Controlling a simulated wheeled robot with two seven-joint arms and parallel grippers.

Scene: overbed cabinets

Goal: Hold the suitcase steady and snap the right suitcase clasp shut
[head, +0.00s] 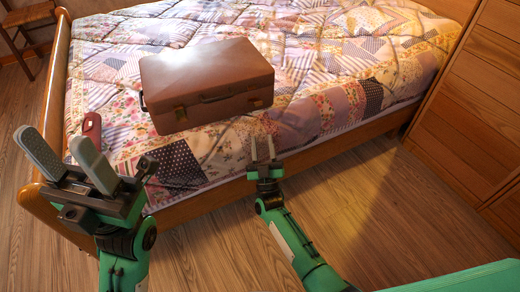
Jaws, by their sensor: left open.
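The brown suitcase (208,75) lies flat on the patchwork bed, its lid looking closed. Its front side, with a dark handle (220,97), faces me. The clasps are small; the right clasp (252,86) is near the right end of the front, and I cannot tell whether it is snapped. My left gripper (50,137) is open and empty, in front of the bed's left corner, apart from the suitcase. My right gripper (262,138) is open and empty, its fingers pointing toward the bed, in front of the suitcase's right end and apart from it.
The bed (330,50) has a quilt and a wooden frame, with a raised footboard (55,90) at the left. A small red object (92,128) lies behind my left gripper. A wooden cabinet (470,110) stands at the right. A chair (30,20) is at top left. The quilt right of the suitcase is clear.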

